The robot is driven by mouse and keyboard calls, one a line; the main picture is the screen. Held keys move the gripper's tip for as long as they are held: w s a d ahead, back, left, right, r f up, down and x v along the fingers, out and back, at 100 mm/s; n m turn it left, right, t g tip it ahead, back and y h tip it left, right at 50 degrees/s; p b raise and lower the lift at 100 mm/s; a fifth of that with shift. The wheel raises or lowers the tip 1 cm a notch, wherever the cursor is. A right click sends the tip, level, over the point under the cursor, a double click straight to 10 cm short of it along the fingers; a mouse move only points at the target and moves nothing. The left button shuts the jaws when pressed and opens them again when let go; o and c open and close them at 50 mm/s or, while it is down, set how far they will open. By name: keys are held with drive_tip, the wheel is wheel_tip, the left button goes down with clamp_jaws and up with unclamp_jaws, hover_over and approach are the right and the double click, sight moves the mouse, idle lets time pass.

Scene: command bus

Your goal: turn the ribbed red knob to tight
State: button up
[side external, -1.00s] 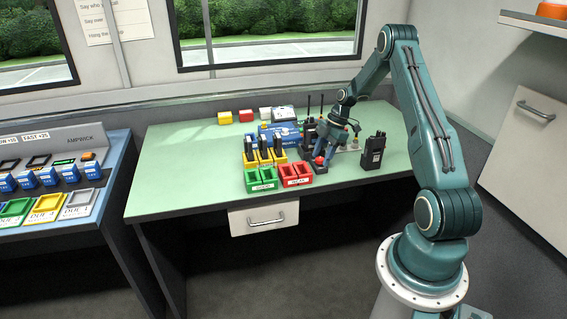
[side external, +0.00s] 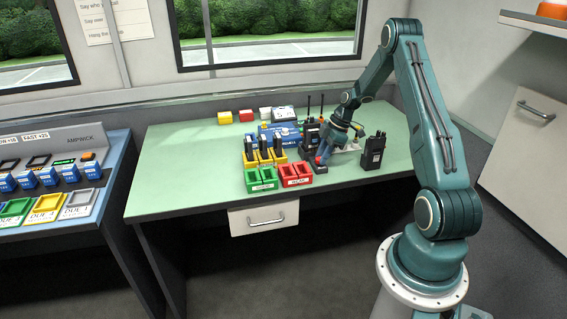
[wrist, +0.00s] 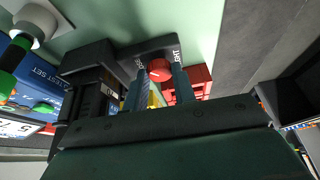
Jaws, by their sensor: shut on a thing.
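The red knob (wrist: 160,70) stands on a dark block (wrist: 165,47) in the wrist view. White lettering shows on the block at either side of it; the right word ends in "GHT", the left is partly hidden. My gripper (side external: 321,157) is at the knob, and its two fingers sit on either side of the knob, shut on it. The knob's ribs and any pointer mark are too small to make out. In the side view only a bit of red shows between the fingers, above the dark block (side external: 318,169).
Red trays (side external: 296,176) and green trays (side external: 262,180) lie just left of the block. Handheld radios stand in a yellow rack (side external: 264,160) behind them. A black radio (side external: 373,152) stands close on the right. The front left of the green table (side external: 180,190) is clear.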

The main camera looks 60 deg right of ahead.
drive_tip(key=m+h, duration=0.1)
drive_tip(key=m, duration=0.1)
drive_tip(key=m+h, duration=0.1)
drive_tip(key=m, duration=0.2)
drive_tip(key=m+t, duration=0.1)
drive_tip(key=m, duration=0.1)
drive_tip(key=shift+s+a+h, duration=0.2)
drive_tip(key=shift+a+h, duration=0.05)
drive_tip(key=shift+h, duration=0.15)
drive_tip(key=m, duration=0.2)
drive_tip(key=m+h, duration=0.1)
drive_tip(key=m, duration=0.1)
drive_tip(key=m+h, duration=0.1)
drive_tip(key=m, duration=0.1)
drive_tip(key=shift+w+a+m, duration=0.1)
drive_tip(key=shift+a+m, duration=0.2)
drive_tip(key=m+g+h, duration=0.1)
drive_tip(key=m, duration=0.2)
drive_tip(key=m+g+h, duration=0.1)
drive_tip(key=m, duration=0.3)
drive_tip(key=shift+w+a, duration=0.2)
drive_tip(key=m, duration=0.2)
drive_tip(key=m+g, duration=0.1)
drive_tip(key=m, duration=0.1)
drive_tip(key=m+g, duration=0.1)
drive_tip(key=m, duration=0.1)
drive_tip(key=shift+w+h, duration=0.25)
drive_tip(key=shift+h, duration=0.15)
drive_tip(key=shift+a, duration=0.1)
drive_tip(key=o, duration=1)
